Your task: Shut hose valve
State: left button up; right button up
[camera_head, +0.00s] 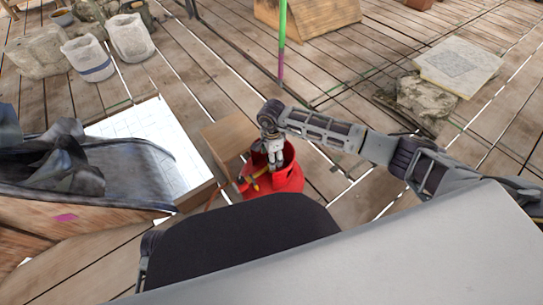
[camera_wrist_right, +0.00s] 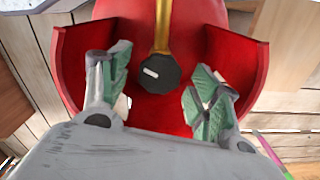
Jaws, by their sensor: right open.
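A red gas cylinder (camera_head: 285,180) with a raised collar stands on the plank floor, just in front of my base. In the right wrist view, its red collar (camera_wrist_right: 260,60) curves around a black round knob (camera_wrist_right: 157,73) with a white mark. The knob sits at the end of a brass-coloured stem (camera_wrist_right: 163,25). My right gripper (camera_head: 276,160) reaches down into the collar. In the wrist view my right gripper (camera_wrist_right: 160,82) is open, with one green-padded finger on each side of the knob and visible gaps to it. My left gripper is not in view.
A wooden block (camera_head: 229,135) stands close beside the cylinder. A white sheet (camera_head: 150,140) and a dark grey trough-like object (camera_head: 120,170) lie to the left. Pale sacks (camera_head: 130,38) and stone slabs (camera_head: 457,65) are farther off. Planks behind the cylinder are largely clear.

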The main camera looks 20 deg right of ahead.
jog(key=c, duration=1)
jog(key=shift+c, duration=0.2)
